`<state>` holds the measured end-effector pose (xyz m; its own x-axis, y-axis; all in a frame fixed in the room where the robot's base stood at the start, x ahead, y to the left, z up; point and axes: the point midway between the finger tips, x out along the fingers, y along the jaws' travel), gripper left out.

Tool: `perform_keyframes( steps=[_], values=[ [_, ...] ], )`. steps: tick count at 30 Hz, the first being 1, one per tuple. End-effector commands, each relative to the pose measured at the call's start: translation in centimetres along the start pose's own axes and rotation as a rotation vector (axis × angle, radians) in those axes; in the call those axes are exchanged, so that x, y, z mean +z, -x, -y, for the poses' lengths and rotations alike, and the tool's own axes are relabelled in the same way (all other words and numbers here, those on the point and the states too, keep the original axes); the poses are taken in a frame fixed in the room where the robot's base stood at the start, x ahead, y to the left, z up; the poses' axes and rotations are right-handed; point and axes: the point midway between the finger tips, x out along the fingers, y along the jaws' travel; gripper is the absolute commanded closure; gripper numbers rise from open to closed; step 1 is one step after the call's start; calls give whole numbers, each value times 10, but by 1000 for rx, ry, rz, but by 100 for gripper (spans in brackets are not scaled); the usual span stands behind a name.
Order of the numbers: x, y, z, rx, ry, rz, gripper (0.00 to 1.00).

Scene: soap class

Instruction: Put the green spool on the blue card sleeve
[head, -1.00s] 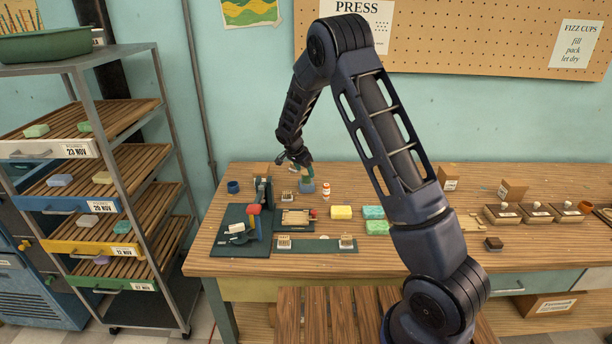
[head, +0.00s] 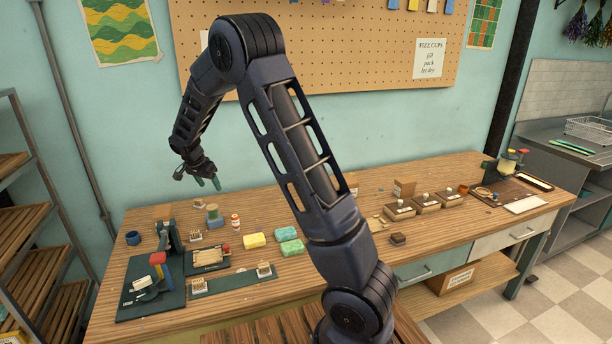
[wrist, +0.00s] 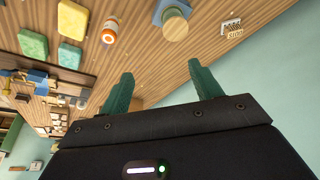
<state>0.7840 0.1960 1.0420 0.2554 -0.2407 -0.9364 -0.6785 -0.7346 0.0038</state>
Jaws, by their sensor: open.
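The green spool (head: 212,213), with a tan end on top, stands upright on the blue card sleeve (head: 216,223) at the back of the workbench. In the wrist view the spool (wrist: 175,27) also appears on the blue sleeve (wrist: 158,12), whose edge shows beside it at the top of the picture. My gripper (head: 208,183) is above the spool in the head view, apart from it. In the wrist view its two green fingers (wrist: 161,74) are spread, with nothing between them.
A small orange-and-white jar (head: 236,222) stands right of the sleeve. A yellow block (head: 255,240) and green blocks (head: 288,233) lie farther right. A small labelled rack (head: 196,237) is in front-left. A dark press stand (head: 150,302) occupies the left front.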

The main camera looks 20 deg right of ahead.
Motion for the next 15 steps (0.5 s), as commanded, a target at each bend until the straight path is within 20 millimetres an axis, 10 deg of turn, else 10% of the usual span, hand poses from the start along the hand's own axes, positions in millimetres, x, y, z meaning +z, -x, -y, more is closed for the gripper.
perform_keyframes(
  steps=[15],
  values=[
    [-64,106,-163,-87,172,87,36]
  ],
)
